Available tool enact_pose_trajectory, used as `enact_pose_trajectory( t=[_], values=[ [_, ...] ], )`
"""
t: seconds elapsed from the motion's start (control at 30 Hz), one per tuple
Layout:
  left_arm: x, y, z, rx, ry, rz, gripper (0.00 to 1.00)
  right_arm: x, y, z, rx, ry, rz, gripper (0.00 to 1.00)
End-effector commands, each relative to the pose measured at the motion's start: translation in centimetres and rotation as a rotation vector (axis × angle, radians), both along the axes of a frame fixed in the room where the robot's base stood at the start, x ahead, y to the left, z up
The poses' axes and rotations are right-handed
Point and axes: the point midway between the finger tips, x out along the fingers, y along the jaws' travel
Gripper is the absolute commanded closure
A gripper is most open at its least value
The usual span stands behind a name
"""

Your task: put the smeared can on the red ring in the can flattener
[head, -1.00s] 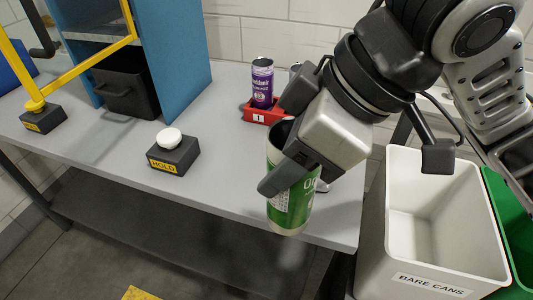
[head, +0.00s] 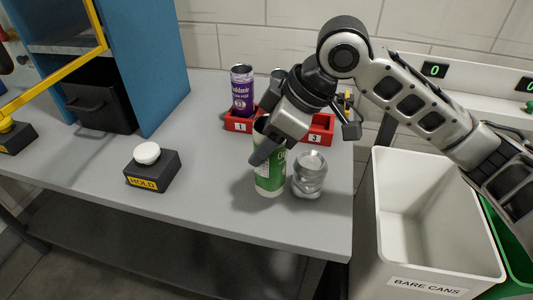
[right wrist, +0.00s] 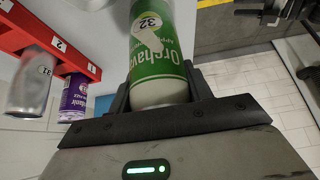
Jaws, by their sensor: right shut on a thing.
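My right gripper (head: 268,150) is shut on a green and white can (head: 270,178), held upright over the right part of the grey table. I cannot tell whether its base touches the table. In the right wrist view the green can (right wrist: 158,50) shows a pale smear across its print below the number 32. A blue cabinet-like frame (head: 165,65) with a yellow bar (head: 60,80) stands at the left; whether it is the can flattener is unclear. No red ring shows. My left gripper is out of view.
A bare silver can (head: 309,175) stands close right of the green can. A red numbered rack (head: 319,128) behind holds a purple can (head: 242,92) and a silver can (right wrist: 28,88). A HOLD button box (head: 152,168) stands left. A white BARE CANS bin (head: 437,215) is at right.

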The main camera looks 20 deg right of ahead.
Motion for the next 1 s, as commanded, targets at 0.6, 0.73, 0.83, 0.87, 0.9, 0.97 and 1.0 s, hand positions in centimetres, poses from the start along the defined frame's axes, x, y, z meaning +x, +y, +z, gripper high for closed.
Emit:
enact_pose_trajectory(
  t=[0.6, 0.73, 0.83, 0.87, 0.9, 0.97, 1.0],
  values=[
    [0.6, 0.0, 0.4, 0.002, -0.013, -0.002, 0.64, 0.6, -0.3, -4.0, -0.001, 0.001, 0.000, 0.71],
    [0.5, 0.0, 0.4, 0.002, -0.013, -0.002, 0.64, 0.6, -0.3, -4.2, -0.001, 0.001, -0.001, 0.36],
    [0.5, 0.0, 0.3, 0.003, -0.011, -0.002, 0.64, 0.6, -0.3, -4.2, -0.001, 0.001, -0.001, 0.29],
    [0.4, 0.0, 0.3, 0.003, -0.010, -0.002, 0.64, 0.6, -0.3, -4.2, -0.001, 0.001, -0.001, 0.29],
    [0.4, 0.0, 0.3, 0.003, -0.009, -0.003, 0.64, 0.6, -0.3, -4.2, -0.001, 0.001, -0.001, 0.29],
    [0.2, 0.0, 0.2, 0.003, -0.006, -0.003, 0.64, 0.6, -0.3, -4.2, -0.001, 0.001, -0.001, 0.29],
    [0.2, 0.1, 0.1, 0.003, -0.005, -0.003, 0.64, 0.6, -0.3, -4.2, -0.001, 0.001, 0.000, 0.29]
  ],
)
